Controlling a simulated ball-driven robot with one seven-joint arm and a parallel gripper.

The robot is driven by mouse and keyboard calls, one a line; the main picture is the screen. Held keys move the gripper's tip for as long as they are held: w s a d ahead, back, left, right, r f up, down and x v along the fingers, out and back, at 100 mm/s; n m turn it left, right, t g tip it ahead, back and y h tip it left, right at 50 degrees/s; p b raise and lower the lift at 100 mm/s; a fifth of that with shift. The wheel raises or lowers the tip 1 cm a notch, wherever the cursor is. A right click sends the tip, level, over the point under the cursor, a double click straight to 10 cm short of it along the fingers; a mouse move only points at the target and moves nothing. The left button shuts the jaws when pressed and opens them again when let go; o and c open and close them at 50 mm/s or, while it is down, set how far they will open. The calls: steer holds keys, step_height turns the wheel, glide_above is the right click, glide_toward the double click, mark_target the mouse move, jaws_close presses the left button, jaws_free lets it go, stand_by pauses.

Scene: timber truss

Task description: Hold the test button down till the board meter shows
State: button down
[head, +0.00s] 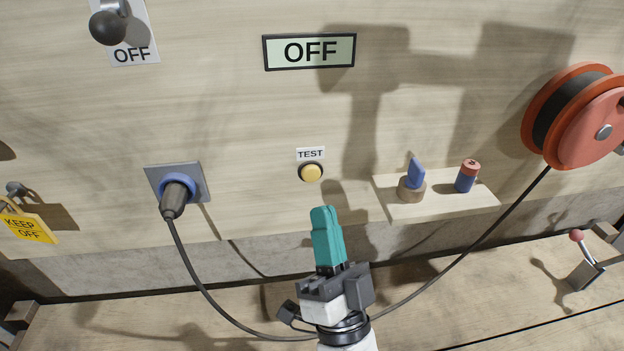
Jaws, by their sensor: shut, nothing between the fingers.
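The test button (311,173) is a round yellow button in a dark ring, on the upright timber board under a white label (311,154) reading TEST. The board meter (309,51) is a framed pale display above it and reads OFF. My gripper (322,210) has teal fingers that are shut and empty. Its tips point up toward the board and appear just below the button in the head view, apart from it. A shadow falls on the board beside the fingers.
A plug (176,195) sits in a wall socket at the left, its cable looping behind my arm to an orange reel (580,115). A small shelf (440,201) holds a blue-topped piece and a small cylinder. A black-knobbed lever (108,28) and a yellow padlock tag (28,223) are at left.

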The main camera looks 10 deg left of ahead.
mark_target(311, 174)
steer(key=shift+w+a+b, duration=0.25)
steer(key=shift+w+b, duration=0.35)
steer(key=shift+w, duration=0.25)
steer(key=shift+w+a+b, duration=0.25)
steer(key=shift+w+b, duration=0.3)
steer(key=shift+w, duration=0.35)
steer(key=shift+w+a+b, duration=0.25)
steer(key=shift+w+b, duration=0.35)
steer(key=shift+w, duration=0.25)
steer(key=shift+w, duration=0.1)
steer(key=shift+w+a+b, duration=0.1)
steer(key=shift+w+b, duration=0.2)
steer(key=shift+w+a+b, duration=0.15)
steer(key=shift+w+b, duration=0.15)
steer(key=shift+w, duration=0.05)
stand_by(0.6)
steer(key=shift+s, duration=0.15)
stand_by(0.3)
steer(key=shift+s+d+p, duration=0.25)
steer(key=shift+s+p, duration=0.35)
steer(key=shift+p, duration=0.15)
